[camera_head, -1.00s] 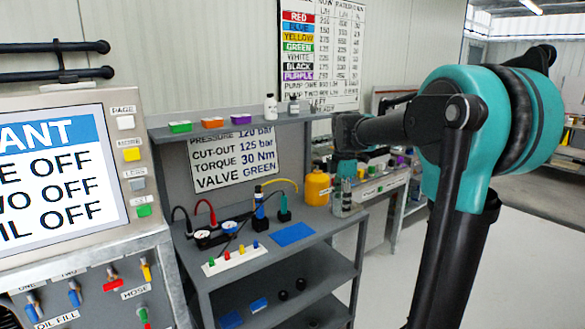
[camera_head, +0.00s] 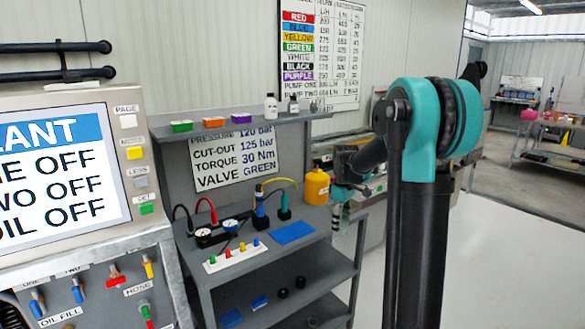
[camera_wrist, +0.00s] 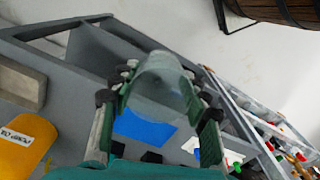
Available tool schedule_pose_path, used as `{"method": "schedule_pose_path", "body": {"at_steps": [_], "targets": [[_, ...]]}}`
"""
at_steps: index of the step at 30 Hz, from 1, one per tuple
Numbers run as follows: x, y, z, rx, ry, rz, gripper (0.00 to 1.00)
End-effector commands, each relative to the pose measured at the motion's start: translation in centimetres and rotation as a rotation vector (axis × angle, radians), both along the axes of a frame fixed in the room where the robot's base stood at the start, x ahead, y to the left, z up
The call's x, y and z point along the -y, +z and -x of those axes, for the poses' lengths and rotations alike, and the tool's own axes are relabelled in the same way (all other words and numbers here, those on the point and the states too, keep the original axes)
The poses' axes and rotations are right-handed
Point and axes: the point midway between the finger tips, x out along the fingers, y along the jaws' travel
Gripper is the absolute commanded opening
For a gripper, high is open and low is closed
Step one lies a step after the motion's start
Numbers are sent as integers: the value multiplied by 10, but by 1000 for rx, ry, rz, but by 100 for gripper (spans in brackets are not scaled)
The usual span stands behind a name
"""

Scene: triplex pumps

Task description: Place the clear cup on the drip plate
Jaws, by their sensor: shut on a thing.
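The clear cup (camera_wrist: 163,85) is held between the two fingers of my gripper (camera_wrist: 158,104) in the wrist view. The gripper is shut on it. In the camera_head view my gripper (camera_head: 341,197) is at the right end of the bench's worktop, beside the yellow container; the cup is hard to make out there. A flat blue plate (camera_head: 293,233), which may be the drip plate, lies on the worktop to the left of the gripper. In the wrist view a blue patch (camera_wrist: 143,130) shows beyond the cup, partly hidden by it.
The yellow container (camera_head: 316,187) stands at the back right of the worktop, close to my gripper. Cables and plugs (camera_head: 261,207) stand behind the blue plate. A white strip with coloured knobs (camera_head: 236,256) lies to its left. A shelf (camera_head: 222,131) with small bins runs above.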

Motion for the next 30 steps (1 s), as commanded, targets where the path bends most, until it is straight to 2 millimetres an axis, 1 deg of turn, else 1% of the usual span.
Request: {"method": "schedule_pose_path", "body": {"at_steps": [1,3,9,12,15,19,22,27,30], "targets": [[3,-15,-6,0,-90,0,26],[6,-33,-12,0,-225,0,26],[15,-82,-24,0,-588,0,26],[18,-101,-27,0,-729,0,26],[21,-114,-29,0,-832,0,26],[23,-125,-30,0,-906,0,26],[23,-137,-23,0,-925,0,26],[23,-167,-1,0,-926,0,26],[23,-182,13,0,-925,0,26]]}}
